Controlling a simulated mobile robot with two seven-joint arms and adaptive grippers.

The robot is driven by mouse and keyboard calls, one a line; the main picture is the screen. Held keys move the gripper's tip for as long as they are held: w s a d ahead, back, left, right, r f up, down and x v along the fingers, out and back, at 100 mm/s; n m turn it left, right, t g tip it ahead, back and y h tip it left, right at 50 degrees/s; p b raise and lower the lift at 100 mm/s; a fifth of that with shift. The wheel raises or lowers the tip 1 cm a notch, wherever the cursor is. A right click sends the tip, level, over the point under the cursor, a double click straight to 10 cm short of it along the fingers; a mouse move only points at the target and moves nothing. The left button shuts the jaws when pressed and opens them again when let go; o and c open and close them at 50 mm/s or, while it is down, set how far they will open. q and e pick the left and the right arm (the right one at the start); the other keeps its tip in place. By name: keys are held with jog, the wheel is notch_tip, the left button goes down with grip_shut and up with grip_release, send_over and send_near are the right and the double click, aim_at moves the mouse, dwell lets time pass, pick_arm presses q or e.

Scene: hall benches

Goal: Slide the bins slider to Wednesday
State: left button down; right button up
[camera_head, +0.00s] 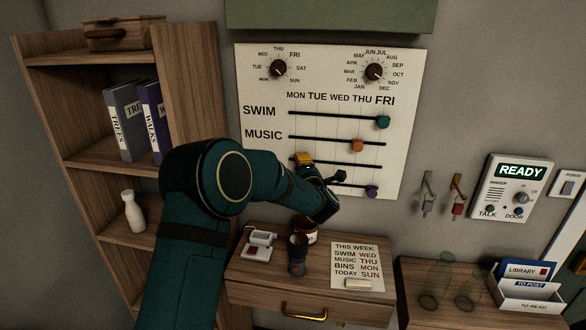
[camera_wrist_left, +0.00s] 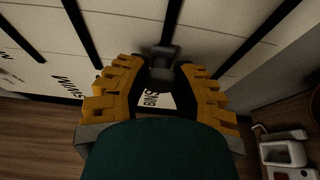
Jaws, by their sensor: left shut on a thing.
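The white board (camera_head: 262,180) on the wall carries a weekday scale from MON to FRI above black slider rails. The green SWIM knob (camera_head: 383,122) is at FRI, and the orange MUSIC knob (camera_head: 357,146) is near THU. My left gripper (camera_head: 304,160) is at the left part of the third rail, near MON. In the wrist view my left gripper (camera_wrist_left: 163,70) has its yellow fingers shut on a dark knob (camera_wrist_left: 162,58), close to the BINS label (camera_wrist_left: 150,98). In the head view my arm hides that knob and label. My right gripper is not in view.
A purple knob (camera_head: 372,191) sits at the right of the lowest rail. A shelf (camera_head: 95,160) stands left; hooks (camera_head: 457,185) and an intercom (camera_head: 510,190) are right.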

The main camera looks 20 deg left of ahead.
aim_at(330, 162)
pick_arm(q)
jog(key=d, duration=0.3)
jog(key=w+d+b, duration=0.1)
jog(key=d, duration=0.2)
jog(key=w+d+b, duration=0.1)
jog(key=d, duration=0.2)
jog(key=shift+w+d, duration=0.1)
jog(key=c, duration=0.7)
grip_release()
jog(key=v, duration=1.2)
